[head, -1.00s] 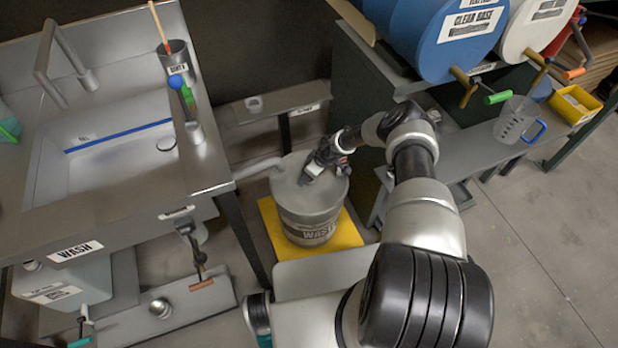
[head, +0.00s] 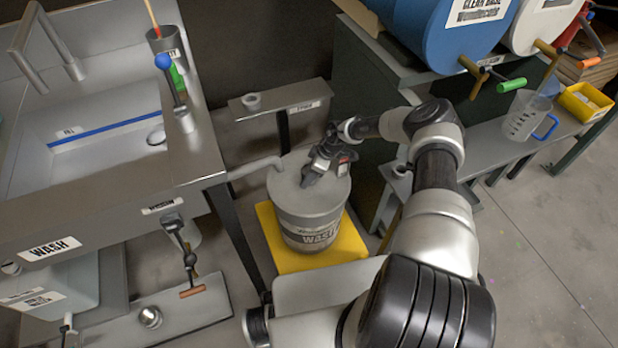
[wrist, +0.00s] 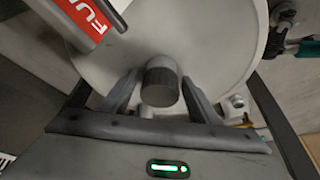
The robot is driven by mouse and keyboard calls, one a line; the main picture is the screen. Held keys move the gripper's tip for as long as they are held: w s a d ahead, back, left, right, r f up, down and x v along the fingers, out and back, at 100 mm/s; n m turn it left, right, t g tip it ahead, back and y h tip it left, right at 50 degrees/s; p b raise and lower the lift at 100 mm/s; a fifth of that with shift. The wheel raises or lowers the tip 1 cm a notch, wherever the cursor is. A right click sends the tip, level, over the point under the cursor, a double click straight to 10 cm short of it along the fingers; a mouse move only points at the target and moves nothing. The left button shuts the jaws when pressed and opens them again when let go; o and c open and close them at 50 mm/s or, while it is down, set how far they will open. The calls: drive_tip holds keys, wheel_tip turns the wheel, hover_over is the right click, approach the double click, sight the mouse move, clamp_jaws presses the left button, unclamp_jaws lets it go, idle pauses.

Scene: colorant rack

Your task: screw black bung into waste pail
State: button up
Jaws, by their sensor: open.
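The grey waste pail (head: 312,225) stands upright with its lid on, and its lid fills much of the wrist view (wrist: 220,50). My gripper (head: 308,182) points down at the top of the lid. In the wrist view the black bung (wrist: 161,82) is a short dark ribbed cylinder standing on the lid. My gripper's fingers (wrist: 160,98) are open, one on each side of the bung, with a gap visible at each side. The bung is hidden in the head view. I cannot tell how deep its thread sits in the lid.
A yellow mat (head: 350,243) lies under the pail. A grey pipe (head: 252,168) from the wash sink reaches the pail's left side. A small shelf (head: 285,100) is behind, and a bench (head: 475,150) with a measuring jug (head: 524,116) is at right. Open floor lies at far right.

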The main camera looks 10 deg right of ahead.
drive_tip(key=shift+f+n+b, duration=0.2)
drive_tip(key=shift+n+b, duration=0.2)
drive_tip(key=shift+b, duration=0.25)
drive_tip(key=n+g+b, duration=0.1)
drive_tip(key=n+b, duration=0.1)
drive_tip(key=b, duration=0.2)
drive_tip(key=shift+n+y, duration=0.3)
drive_tip(key=shift+r+n+g, duration=0.25)
drive_tip(key=shift+n+g, duration=0.15)
drive_tip(key=shift+n, duration=0.5)
drive_tip(key=c, duration=1)
drive_tip(key=shift+r+m+p, duration=0.15)
drive_tip(key=shift+m+p, duration=0.15)
drive_tip(key=shift+p, duration=0.2)
drive_tip(key=shift+p, duration=0.35)
